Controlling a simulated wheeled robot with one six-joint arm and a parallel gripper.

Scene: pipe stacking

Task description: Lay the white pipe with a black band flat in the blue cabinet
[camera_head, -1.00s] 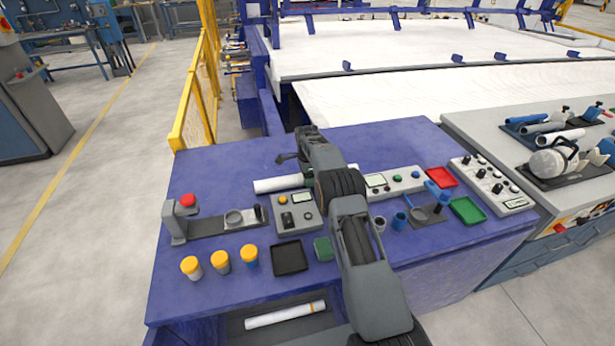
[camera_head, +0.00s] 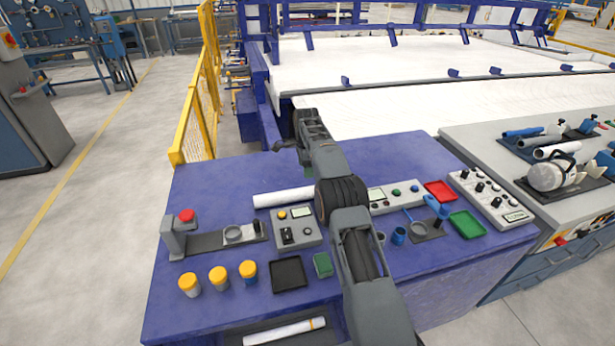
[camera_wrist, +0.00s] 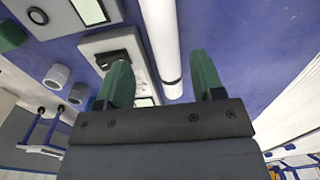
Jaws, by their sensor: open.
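The white pipe (camera_head: 283,197) lies flat on top of the blue cabinet (camera_head: 215,165), behind the grey control boxes; my arm hides its right part. The wrist view shows the pipe (camera_wrist: 164,45) with a thin black band near its end. My gripper (camera_wrist: 158,60) is open and empty, its green fingers apart on either side of the pipe's line in that view. I cannot tell the height gap. In the head view the gripper is mostly hidden behind my arm. A dark open compartment (camera_head: 240,338) in the cabinet's front holds another white pipe (camera_head: 285,332) with an orange band.
A red-button stand (camera_head: 178,230), yellow-capped jars (camera_head: 218,278), a black tray (camera_head: 289,274) and a grey control box (camera_head: 296,229) crowd the cabinet top. Red (camera_head: 440,191) and green (camera_head: 467,224) trays are at right. A yellow fence (camera_head: 195,115) stands behind left.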

